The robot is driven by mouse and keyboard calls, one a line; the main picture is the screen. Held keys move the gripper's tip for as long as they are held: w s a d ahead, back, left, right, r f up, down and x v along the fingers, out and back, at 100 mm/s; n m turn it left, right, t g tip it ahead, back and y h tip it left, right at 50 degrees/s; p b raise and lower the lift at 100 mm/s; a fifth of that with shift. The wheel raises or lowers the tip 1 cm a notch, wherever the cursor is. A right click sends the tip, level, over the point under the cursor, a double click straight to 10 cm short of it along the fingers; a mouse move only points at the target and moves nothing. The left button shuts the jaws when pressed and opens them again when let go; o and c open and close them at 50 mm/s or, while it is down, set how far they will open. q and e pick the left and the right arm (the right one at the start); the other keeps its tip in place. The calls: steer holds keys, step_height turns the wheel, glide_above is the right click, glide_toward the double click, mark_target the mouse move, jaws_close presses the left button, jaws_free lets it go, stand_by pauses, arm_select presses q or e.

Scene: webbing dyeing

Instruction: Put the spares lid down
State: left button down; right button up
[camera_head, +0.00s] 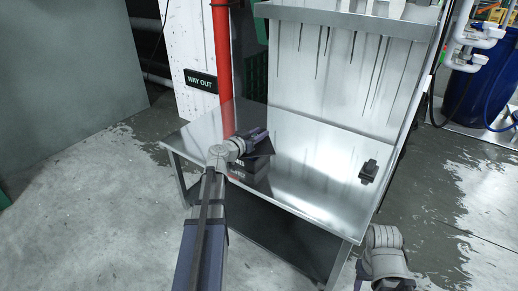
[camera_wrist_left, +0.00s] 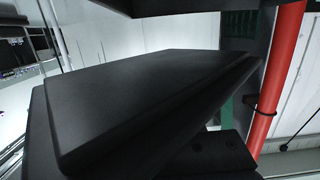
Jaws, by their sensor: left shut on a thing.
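The spares lid is a flat black slab (camera_wrist_left: 150,95) that fills much of the left wrist view, tilted there. In the head view it shows as a small dark piece (camera_head: 262,148) at my left gripper (camera_head: 256,139). My left gripper is shut on the lid, above the left part of the metal table (camera_head: 310,165). A dark box with a red label (camera_head: 248,171) stands on the table just below the gripper. The arm and lid hide its top, so I cannot tell whether the lid touches it.
A small black object (camera_head: 369,171) lies near the table's right side. A metal back panel (camera_head: 340,75) with dark streaks rises behind the table. A red pipe (camera_head: 222,50) stands behind its left end. The middle of the tabletop is clear.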

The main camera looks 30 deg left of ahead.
arm_select(q)
steer(key=shift+f+b, duration=1.8)
steer(key=shift+f, duration=0.1)
steer(key=shift+f, duration=0.15)
steer(key=c, duration=0.6)
jaws_free()
steer(key=shift+r, duration=0.4)
steer(key=s, duration=0.3)
steer(key=s+r+p, duration=0.1)
steer(key=s, duration=0.3)
steer(key=s+a, duration=0.1)
steer(key=s, duration=0.3)
steer(key=shift+s+r+p, duration=0.15)
steer(key=shift+r+p, duration=0.1)
steer(key=shift+p, duration=0.15)
steer(key=shift+s, duration=0.3)
steer(key=shift+o, duration=0.4)
